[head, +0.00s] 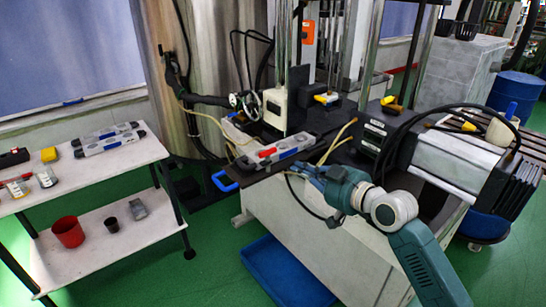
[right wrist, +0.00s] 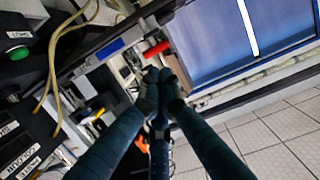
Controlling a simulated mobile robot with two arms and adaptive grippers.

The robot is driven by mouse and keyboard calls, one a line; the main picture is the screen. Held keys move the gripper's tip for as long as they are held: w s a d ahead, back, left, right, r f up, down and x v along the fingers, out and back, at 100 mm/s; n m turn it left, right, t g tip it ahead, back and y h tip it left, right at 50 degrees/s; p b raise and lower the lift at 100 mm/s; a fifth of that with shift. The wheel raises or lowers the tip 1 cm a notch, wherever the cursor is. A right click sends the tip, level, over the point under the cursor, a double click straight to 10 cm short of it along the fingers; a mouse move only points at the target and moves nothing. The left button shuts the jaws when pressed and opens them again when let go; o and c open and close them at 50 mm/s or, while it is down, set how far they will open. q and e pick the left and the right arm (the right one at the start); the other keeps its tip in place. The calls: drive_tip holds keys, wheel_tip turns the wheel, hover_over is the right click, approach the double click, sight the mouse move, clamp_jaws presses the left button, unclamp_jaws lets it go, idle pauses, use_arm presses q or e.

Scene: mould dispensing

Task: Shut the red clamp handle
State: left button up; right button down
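The red clamp handle (head: 267,153) is a short bar at the left end of the grey clamp assembly (head: 290,147) on the dark machine table. In the right wrist view the red handle (right wrist: 156,50) shows just beyond my fingertips. My right gripper (head: 297,171) is in front of the clamp, to the right of and below the handle in the head view. In the right wrist view its fingers (right wrist: 160,78) are together with nothing seen between them. I cannot tell whether they touch the handle. My left gripper is in neither view.
A white two-shelf trolley (head: 105,168) stands at left with similar grey bars (head: 108,138) and a red cup (head: 68,231). Metal columns and tan hoses (head: 337,141) stand close behind and beside the clamp. A blue tray (head: 285,272) lies on the green floor.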

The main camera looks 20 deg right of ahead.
sight(267, 154)
drive_tip(key=p+x, duration=0.2)
drive_tip(key=x, duration=0.9)
drive_tip(key=shift+w+a, duration=0.1)
drive_tip(key=shift+w, duration=0.1)
drive_tip(key=shift+w+a+f, duration=0.15)
drive_tip(key=shift+w+f, duration=0.05)
drive_tip(key=shift+w, duration=0.3)
